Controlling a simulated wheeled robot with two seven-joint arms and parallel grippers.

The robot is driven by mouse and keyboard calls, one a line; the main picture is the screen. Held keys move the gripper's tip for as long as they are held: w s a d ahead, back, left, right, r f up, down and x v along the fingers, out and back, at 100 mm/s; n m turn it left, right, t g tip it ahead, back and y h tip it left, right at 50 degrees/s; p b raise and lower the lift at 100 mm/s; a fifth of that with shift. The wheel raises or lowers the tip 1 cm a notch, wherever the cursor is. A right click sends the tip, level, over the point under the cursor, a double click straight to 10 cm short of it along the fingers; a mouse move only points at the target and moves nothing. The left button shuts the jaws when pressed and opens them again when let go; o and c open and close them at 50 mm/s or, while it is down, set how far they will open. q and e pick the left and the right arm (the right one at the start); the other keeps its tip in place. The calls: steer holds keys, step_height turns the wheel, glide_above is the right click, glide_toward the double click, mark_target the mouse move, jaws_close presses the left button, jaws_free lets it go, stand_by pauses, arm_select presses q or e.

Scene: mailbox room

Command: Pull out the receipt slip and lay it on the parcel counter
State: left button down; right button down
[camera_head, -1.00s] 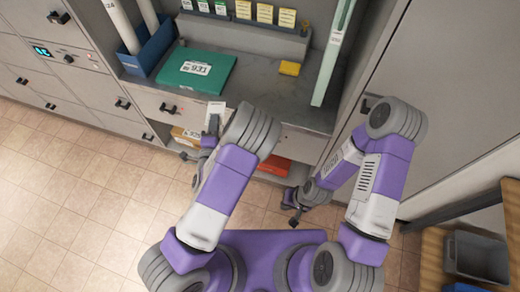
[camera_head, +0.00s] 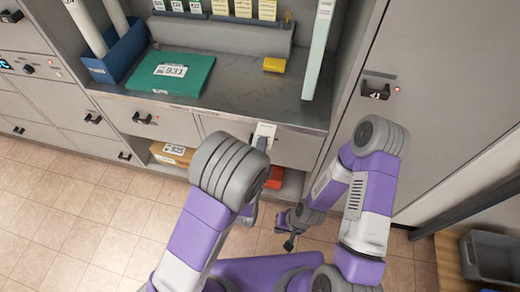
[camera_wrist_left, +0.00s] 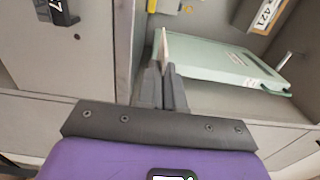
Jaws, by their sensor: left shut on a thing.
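The receipt slip (camera_head: 266,130) is a small white piece held upright at the front edge of the grey parcel counter (camera_head: 235,92), in front of a drawer face. My left gripper (camera_head: 262,143) is shut on its lower end. In the left wrist view the slip (camera_wrist_left: 164,48) shows nearly edge-on, rising from the closed fingers (camera_wrist_left: 160,80). I cannot tell whether the slip touches the counter edge. My right gripper (camera_head: 289,242) hangs low over the floor, away from the slip; its fingers are too small to read.
On the counter are a green parcel (camera_head: 171,73) marked 931, a blue bin (camera_head: 117,58) with white tubes, a yellow block (camera_head: 277,65) and a tall pale green panel (camera_head: 318,50). The middle of the counter is clear. Parcels sit on a shelf below.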

mark_target(266, 132)
arm_select(q)
steer(key=w+f, duration=0.1)
steer(key=w, duration=0.1)
steer(key=w+d+f+b, duration=0.1)
steer(key=w, duration=0.2)
steer(key=w+d+f, duration=0.1)
steer(key=w, duration=0.1)
steer(key=shift+w+d, duration=0.15)
steer(key=shift+w, duration=0.2)
steer(key=shift+w+d+f+b, duration=0.25)
steer(key=shift+w+f+b, duration=0.15)
steer(key=shift+w+b, duration=0.3)
steer(key=shift+w+d+f+b, duration=0.25)
steer(key=shift+w+f+b, duration=0.15)
steer(key=shift+w, duration=0.35)
steer(key=shift+r, duration=0.1)
steer(key=c, duration=1.2)
jaws_free()
steer(key=shift+s, duration=0.1)
steer(key=v, duration=1)
steer(key=shift+b, duration=0.4)
